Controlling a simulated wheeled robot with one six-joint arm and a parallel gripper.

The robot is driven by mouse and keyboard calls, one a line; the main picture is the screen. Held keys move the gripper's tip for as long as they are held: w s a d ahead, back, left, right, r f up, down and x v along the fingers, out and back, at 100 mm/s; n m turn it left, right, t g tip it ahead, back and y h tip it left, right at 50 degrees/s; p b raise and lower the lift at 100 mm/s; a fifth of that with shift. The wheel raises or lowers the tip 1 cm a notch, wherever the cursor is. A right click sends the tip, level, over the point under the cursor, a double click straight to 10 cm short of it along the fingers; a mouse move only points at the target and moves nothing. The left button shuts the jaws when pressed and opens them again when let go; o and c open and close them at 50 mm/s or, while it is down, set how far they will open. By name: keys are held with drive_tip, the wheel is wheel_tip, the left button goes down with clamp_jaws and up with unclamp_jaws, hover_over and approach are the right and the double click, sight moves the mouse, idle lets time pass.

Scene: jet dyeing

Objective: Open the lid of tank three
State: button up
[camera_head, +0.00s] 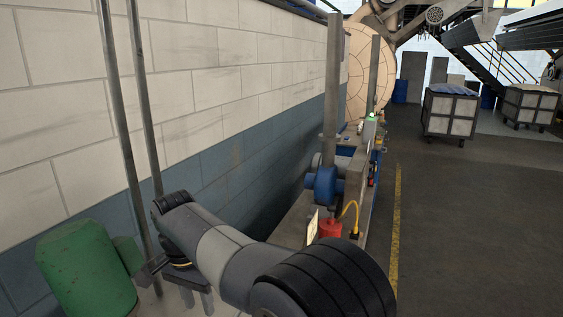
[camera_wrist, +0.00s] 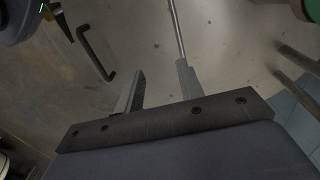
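In the wrist view a dark U-shaped handle (camera_wrist: 108,57) stands on a brown-grey surface (camera_wrist: 50,95), left of my gripper (camera_wrist: 160,67). I cannot tell whether this surface is the lid of tank three. My gripper's two fingers are apart, with nothing visible between them. The handle is outside the fingers, beyond the left one. A thin rod (camera_wrist: 175,28) lines up with the right finger's tip; I cannot tell whether they touch. In the head view my arm reaches left, and its fingers are not clear. No tank number is readable.
A green rounded machine (camera_head: 85,270) stands at the left, close to my arm's end. Vertical pipes (camera_head: 128,130) run in front of the block wall (camera_head: 230,80). A blue pump (camera_head: 323,187) and red fitting (camera_head: 330,228) stand ahead. The floor (camera_head: 470,220) at the right is clear.

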drive_tip(key=shift+w+a+g+h, duration=0.15)
drive_tip(key=shift+w+a+h, duration=0.25)
drive_tip(key=shift+a, duration=0.45)
drive_tip(key=shift+w+a+g+h, duration=0.25)
drive_tip(key=shift+a+h, duration=0.15)
drive_tip(key=shift+a, duration=0.45)
drive_tip(key=shift+w+a+g+h, duration=0.1)
drive_tip(key=shift+w+a+h, duration=0.3)
drive_tip(key=shift+a, duration=0.45)
drive_tip(key=shift+d, duration=0.1)
